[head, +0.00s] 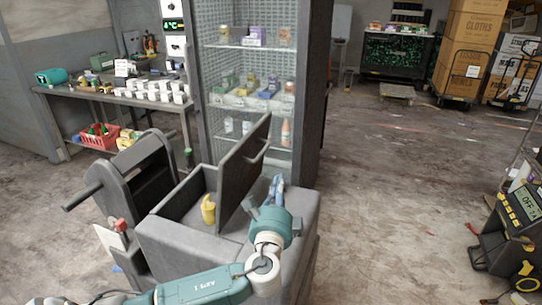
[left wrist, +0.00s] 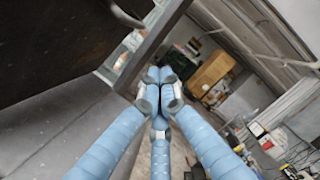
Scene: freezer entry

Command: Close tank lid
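The grey tank (head: 185,245) stands in front of me with its top opening showing. Its dark grey lid (head: 240,170) stands steeply raised, with a handle on its right face. My left gripper (head: 279,183) is to the right of the lid, over the tank's right part. In the left wrist view the blue fingers (left wrist: 159,82) meet at their tips with nothing visible between them. The lid (left wrist: 60,45) fills the upper left there, close beside the fingers; I cannot tell whether they touch it. My right gripper is out of view.
A yellow object (head: 208,209) is inside the tank opening. A dark grey machine with a handle (head: 140,170) stands close on the left. A glass-front cabinet (head: 250,60) is behind the tank. The floor to the right is open, up to a dark device (head: 508,220).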

